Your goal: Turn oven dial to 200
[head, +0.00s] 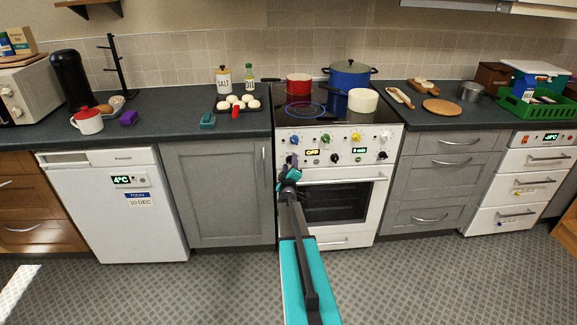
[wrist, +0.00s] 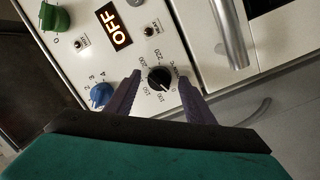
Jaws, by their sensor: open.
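The white oven (head: 345,240) stands in the middle of the head view, with a row of knobs and displays on its front panel (head: 370,136). In the wrist view, a black dial (wrist: 159,76) has a printed ring of numbers around it, including 200 and 220. Its pointer setting is too small to tell. A lit display (wrist: 114,27) beside it reads OFF. My gripper (wrist: 158,80) is open, with one finger on either side of the black dial; I cannot tell whether they touch it. In the head view my gripper (head: 290,163) is at the panel's left part and covers some of it.
A blue knob (wrist: 101,94), a green knob (wrist: 56,17) and small switches are close to the dial. The oven door handle (wrist: 229,32) juts out nearby. A red pot (head: 299,86), a blue pot (head: 349,77) and a cream pot (head: 363,101) stand on the hob.

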